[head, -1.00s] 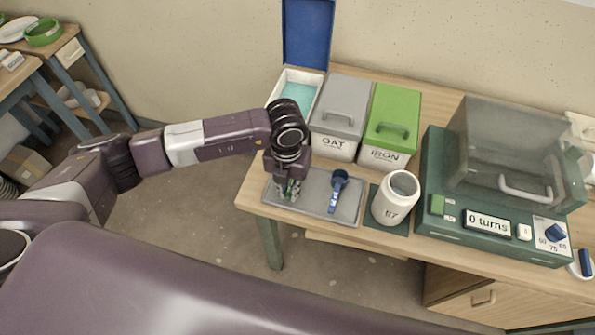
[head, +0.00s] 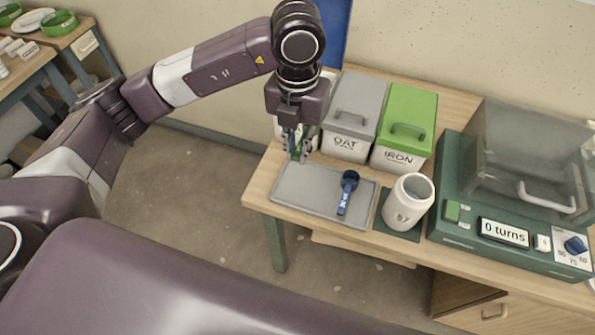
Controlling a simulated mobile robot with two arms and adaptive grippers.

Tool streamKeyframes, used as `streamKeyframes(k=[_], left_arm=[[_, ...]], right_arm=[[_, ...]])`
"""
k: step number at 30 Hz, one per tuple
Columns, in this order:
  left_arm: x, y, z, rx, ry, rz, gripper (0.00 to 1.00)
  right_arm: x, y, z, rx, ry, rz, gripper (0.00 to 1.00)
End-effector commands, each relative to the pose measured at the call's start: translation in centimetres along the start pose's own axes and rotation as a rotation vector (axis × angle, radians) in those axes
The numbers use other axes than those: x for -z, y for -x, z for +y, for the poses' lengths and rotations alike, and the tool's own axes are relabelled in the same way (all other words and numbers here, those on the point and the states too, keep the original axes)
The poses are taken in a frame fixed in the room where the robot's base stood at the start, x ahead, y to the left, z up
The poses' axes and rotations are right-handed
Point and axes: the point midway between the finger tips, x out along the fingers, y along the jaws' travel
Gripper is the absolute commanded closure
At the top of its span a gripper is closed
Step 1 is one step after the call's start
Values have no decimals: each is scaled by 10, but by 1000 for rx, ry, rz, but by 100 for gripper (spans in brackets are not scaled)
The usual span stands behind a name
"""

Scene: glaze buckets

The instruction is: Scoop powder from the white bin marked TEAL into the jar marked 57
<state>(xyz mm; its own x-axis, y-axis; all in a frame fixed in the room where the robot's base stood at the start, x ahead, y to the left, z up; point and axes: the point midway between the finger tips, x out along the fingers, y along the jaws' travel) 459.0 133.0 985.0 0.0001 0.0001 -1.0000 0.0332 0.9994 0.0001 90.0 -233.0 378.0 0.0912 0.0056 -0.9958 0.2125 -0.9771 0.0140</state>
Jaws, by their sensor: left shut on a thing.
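The white bin (head: 325,82) stands at the left of the bin row with its blue lid (head: 336,30) raised. My left arm covers most of it, including its front label and the teal powder inside. My left gripper (head: 299,156) points down in front of this bin, above the back left of the grey tray. It is shut on a green thing, probably a scoop, mostly hidden between the fingers. The white jar (head: 405,206) stands open and upright on a dark green mat (head: 389,229), right of the tray; its number is small and tilted. My right gripper is not in view.
A blue scoop (head: 347,192) lies on the grey tray (head: 310,197). The grey OAT bin (head: 353,112) and green IRON bin (head: 405,125) are closed. A green machine (head: 458,225) with a clear cover and "0 turns" display stands at the right.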

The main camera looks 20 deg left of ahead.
Motion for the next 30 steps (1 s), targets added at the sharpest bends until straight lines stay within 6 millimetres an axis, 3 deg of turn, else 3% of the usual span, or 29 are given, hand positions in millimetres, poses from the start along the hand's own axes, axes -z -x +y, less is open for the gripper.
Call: streamKeyframes(k=[3, 8, 30], left_arm=[[-1, 21, 0, 0, -2, -3, 100], [0, 38, 0, 0, -1, -1, 100], [0, 99, 0, 0, -1, 0, 100]], right_arm=[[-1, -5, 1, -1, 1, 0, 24], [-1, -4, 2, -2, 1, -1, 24], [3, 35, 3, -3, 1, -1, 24]])
